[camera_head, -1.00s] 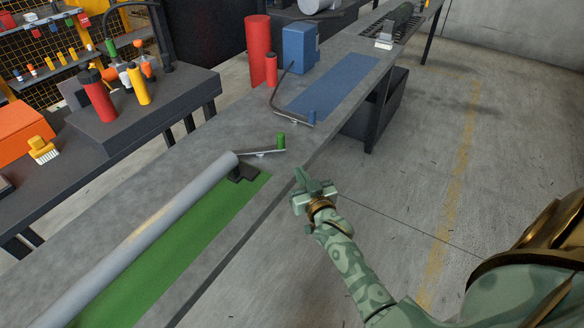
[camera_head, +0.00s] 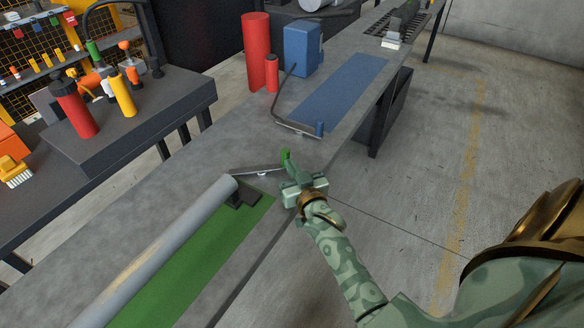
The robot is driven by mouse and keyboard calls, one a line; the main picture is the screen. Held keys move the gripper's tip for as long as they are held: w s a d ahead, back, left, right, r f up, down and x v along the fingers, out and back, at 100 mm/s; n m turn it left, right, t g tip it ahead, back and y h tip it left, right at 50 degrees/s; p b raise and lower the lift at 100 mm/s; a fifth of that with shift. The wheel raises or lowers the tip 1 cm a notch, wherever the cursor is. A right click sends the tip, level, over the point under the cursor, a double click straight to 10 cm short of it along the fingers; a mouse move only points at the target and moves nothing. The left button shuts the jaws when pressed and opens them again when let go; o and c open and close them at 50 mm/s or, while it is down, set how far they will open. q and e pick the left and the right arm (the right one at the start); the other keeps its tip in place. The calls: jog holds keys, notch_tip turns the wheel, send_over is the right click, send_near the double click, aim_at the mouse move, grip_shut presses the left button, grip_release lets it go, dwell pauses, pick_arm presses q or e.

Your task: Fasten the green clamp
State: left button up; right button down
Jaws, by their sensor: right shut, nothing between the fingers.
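The green clamp's handle (camera_head: 285,155) stands at the end of a thin grey lever (camera_head: 258,171) on the grey workbench, by the end of a long grey roll (camera_head: 160,246). The lever points right, across the bench from the roll's end. My right gripper (camera_head: 289,173) is shut and empty at the bench's right edge. Its fingertips are right at the handle and cover its lower part. I cannot tell whether they touch it. My left gripper is not in view.
A green strip (camera_head: 197,260) lies beside the roll. A blue strip (camera_head: 340,90) with a blue handle (camera_head: 319,129) lies farther along the bench. A blue box (camera_head: 302,48) and red cylinders (camera_head: 256,50) stand behind. Open floor lies right of the bench.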

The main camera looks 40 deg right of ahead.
jog(key=shift+w+d+r+n+t+y+p, duration=0.15)
jog(key=shift+w+d+n+y+p, duration=0.25)
jog(key=shift+y, duration=0.3)
jog(key=shift+w+d+r+n+t+y+p, duration=0.1)
jog(key=shift+d+n+t+y+p, duration=0.1)
jog(key=shift+n+y+p, duration=0.4)
jog(key=shift+w+d+f+n+y, duration=0.1)
jog(key=shift+w+d+n+y, duration=0.2)
jog(key=shift+y, duration=0.3)
jog(key=shift+w+d+f+n+y, duration=0.15)
jog(key=shift+n+y, duration=0.25)
jog(key=shift+y, duration=0.2)
jog(key=shift+w+d+f+n+y+b, duration=0.1)
jog(key=shift+w+d+n+y+b, duration=0.15)
jog(key=shift+n+y, duration=0.25)
jog(key=shift+w+d+f+n+y+b, duration=0.1)
jog(key=shift+w+n+y+b, duration=0.15)
jog(key=shift+y, duration=0.45)
jog(key=shift+w+d+n+g+y+b, duration=0.15)
jog(key=shift+w+n+g+y+b, duration=0.1)
jog(key=shift+n+y+b, duration=0.25)
jog(key=shift+w+d+n+g+y+b, duration=0.15)
jog(key=shift+w+n+g+y, duration=0.1)
jog(key=shift+y, duration=0.45)
jog(key=shift+w+n+y+b, duration=0.35)
jog(key=shift+n+y, duration=0.05)
jog(key=shift+y, duration=0.2)
jog(key=shift+w+r, duration=0.15)
jog(key=shift+w, duration=0.2)
jog(key=shift+w+d, duration=0.1)
